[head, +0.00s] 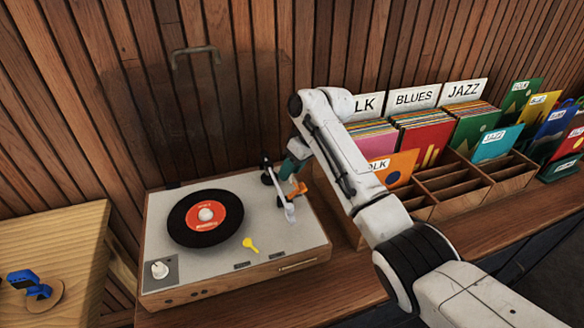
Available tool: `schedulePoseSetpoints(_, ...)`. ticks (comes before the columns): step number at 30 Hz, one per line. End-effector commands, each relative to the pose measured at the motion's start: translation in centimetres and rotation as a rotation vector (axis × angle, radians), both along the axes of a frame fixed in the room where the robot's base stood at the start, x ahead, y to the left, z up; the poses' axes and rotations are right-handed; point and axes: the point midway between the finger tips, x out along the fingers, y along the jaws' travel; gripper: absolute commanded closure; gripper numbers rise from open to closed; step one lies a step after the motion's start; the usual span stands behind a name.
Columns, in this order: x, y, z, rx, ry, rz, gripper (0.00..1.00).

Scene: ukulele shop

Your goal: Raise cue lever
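The turntable (278,247) has a wooden base and a light grey top. A black record (182,219) with a red label lies on its platter. The pale tonearm (288,208) stands at the right of the deck, off the record. A small orange part (298,190) shows beside the tonearm; I cannot tell if it is the cue lever. A yellow lever-like piece (250,245) is on the front of the deck. My gripper (286,167) is just above the back right of the deck, close to the tonearm. Its fingers are small and partly hidden; contact is unclear.
Wooden record bins (450,190) with sleeves and genre cards stand to the right of the turntable, behind my arm. A slatted wood wall (130,90) is close behind. A wooden table (60,235) with a blue device (30,284) is at left.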

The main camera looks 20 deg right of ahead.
Motion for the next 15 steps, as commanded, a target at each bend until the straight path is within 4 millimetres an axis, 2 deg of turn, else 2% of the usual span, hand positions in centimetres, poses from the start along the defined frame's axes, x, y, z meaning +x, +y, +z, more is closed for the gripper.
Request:
schedulePoseSetpoints(2,-0.01,-0.01,0.01,0.0,0.0,0.0,0.68)
schedulePoseSetpoints(12,-0.01,-0.02,0.02,0.0,0.0,0.0,1.0)
schedulePoseSetpoints(15,-0.01,-0.02,0.02,0.0,0.0,0.0,1.0)
